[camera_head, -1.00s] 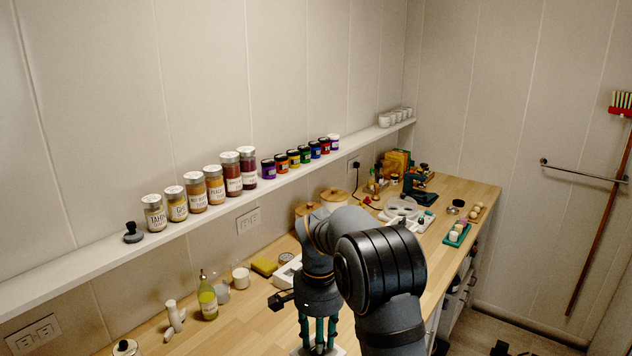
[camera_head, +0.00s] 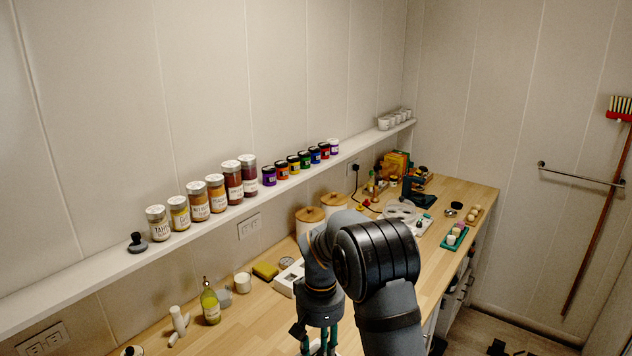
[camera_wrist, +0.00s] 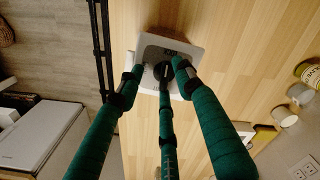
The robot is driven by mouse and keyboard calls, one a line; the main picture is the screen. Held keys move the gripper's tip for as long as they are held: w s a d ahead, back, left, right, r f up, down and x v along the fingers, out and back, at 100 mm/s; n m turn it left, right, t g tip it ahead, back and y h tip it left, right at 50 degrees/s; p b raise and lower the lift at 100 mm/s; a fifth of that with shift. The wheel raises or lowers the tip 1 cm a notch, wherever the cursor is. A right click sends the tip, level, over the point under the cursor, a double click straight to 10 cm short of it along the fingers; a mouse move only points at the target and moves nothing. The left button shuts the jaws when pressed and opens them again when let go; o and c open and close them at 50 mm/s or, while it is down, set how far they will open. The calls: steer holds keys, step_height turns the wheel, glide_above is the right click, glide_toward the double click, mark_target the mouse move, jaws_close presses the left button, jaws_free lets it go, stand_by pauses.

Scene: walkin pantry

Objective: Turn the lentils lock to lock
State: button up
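In the wrist view a pale square container top (camera_wrist: 195,52) sits on the wooden counter, with a dark round knob (camera_wrist: 161,71) near its middle. A dark label with unreadable text is at its far side. I take this to be the lentils container and its lock. My gripper (camera_wrist: 158,76) has three green fingers spread around the knob, two at the sides and one in front. I cannot tell whether the fingertips touch it.
Labelled jars (camera_head: 233,182) line the wall shelf. The counter's front edge is close to the container.

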steer(key=shift+t, duration=0.6)
steer(key=w+r, duration=0.1)
steer(key=r, duration=0.1)
steer(key=w+a+r, duration=0.1)
steer(key=w+r, duration=0.1)
steer(key=shift+r+p, duration=0.15)
steer(key=shift+p, duration=0.15)
step_height(320, 180, up, 4)
steer(key=w+m, duration=0.2)
steer(key=m+g, duration=0.1)
steer(key=m, duration=0.7)
glide_toward(319, 353)
step_height(319, 353, down, 8)
steer(key=shift+f+p, duration=0.25)
steer(key=shift+p, duration=0.15)
steer(key=shift+c, duration=0.8)
jaws_close()
steer(key=shift+w, duration=0.1)
